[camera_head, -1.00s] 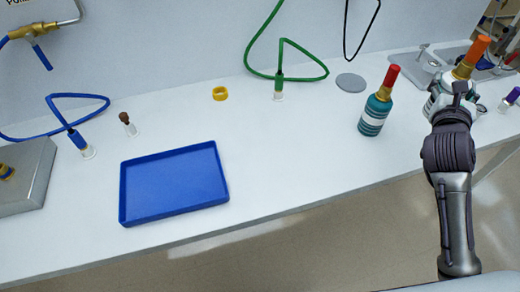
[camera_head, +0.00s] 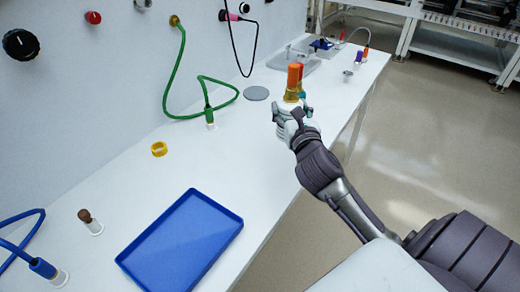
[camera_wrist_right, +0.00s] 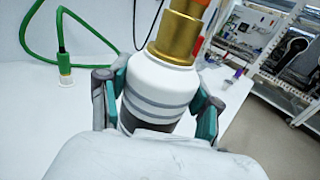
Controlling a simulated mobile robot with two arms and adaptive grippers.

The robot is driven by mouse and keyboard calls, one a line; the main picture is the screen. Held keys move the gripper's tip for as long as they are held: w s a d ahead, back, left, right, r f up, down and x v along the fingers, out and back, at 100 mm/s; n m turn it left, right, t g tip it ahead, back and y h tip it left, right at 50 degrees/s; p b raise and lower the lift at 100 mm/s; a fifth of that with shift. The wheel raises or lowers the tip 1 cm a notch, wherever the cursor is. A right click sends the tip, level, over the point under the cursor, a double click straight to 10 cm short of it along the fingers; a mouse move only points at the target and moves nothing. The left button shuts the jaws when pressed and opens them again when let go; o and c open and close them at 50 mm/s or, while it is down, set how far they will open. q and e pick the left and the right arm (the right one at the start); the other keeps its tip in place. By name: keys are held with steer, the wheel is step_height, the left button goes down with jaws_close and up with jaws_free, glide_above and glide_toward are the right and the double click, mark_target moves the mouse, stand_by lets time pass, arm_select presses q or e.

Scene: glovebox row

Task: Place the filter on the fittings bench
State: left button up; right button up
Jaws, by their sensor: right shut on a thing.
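My right gripper (camera_head: 291,115) is shut on a filter (camera_head: 292,88) with an orange top, a gold neck and a white body. In the right wrist view the filter's white body with grey bands (camera_wrist_right: 160,92) sits between the two teal-padded fingers; its lower end is hidden by the gripper. It is upright or nearly so in the head view, over the long white bench (camera_head: 230,165); I cannot tell how high. A second, red-topped bottle (camera_head: 301,72) stands behind it, mostly hidden. My left gripper is not in view.
A blue tray (camera_head: 180,240) lies on the bench's near part. A yellow ring (camera_head: 159,149), a grey disc (camera_head: 256,93), a brown-topped fitting (camera_head: 88,220) and green hose (camera_head: 208,100) are also there. Small fittings and a grey plate (camera_head: 290,60) are farther along. Floor is open at right.

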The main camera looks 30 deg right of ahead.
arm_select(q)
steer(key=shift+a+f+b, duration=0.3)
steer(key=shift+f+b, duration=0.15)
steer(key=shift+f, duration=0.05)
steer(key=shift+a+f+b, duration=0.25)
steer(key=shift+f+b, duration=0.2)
arm_select(e)
steer(key=shift+w+a+f, duration=0.2)
steer(key=shift+a+f, duration=1.05)
steer(key=shift+f, duration=0.1)
steer(key=shift+w+a+f, duration=0.15)
steer(key=shift+a+f, duration=1.1)
steer(key=shift+f, duration=0.15)
steer(key=shift+w+a+f, duration=0.2)
steer(key=shift+a+f, duration=1.05)
steer(key=shift+f, duration=0.1)
steer(key=shift+f, duration=0.2)
steer(key=o, duration=1.3)
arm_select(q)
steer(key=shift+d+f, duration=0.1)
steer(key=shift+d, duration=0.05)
arm_select(e)
steer(key=shift+o, duration=0.2)
